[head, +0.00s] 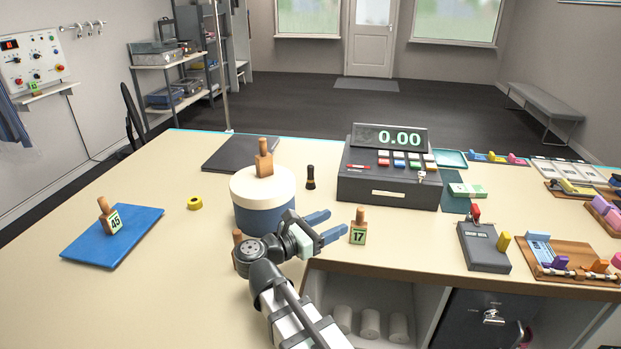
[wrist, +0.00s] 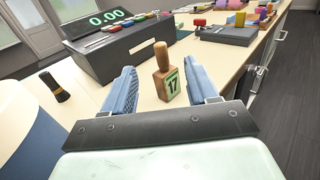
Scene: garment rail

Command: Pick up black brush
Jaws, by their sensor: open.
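The black brush (head: 310,177) is a small dark upright piece with a paler band, standing on the counter behind my gripper, between the round blue-and-white tub and the cash register. It also shows at the left of the wrist view (wrist: 55,88), outside the jaws. My gripper (head: 326,226) is open and empty over the front of the counter, its blue fingers pointing right. In the wrist view, a wooden stamp marked 17 (wrist: 166,76) appears between the open fingers (wrist: 162,90), a little beyond them. I cannot make out the brush's bristles.
The tub (head: 262,212) with a wooden stamp on its lid stands close to my gripper's left. The cash register (head: 390,182) stands right of the brush. A dark flat pad (head: 238,153) lies behind the tub. A yellow tape roll (head: 195,203) and blue mat (head: 95,248) lie left.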

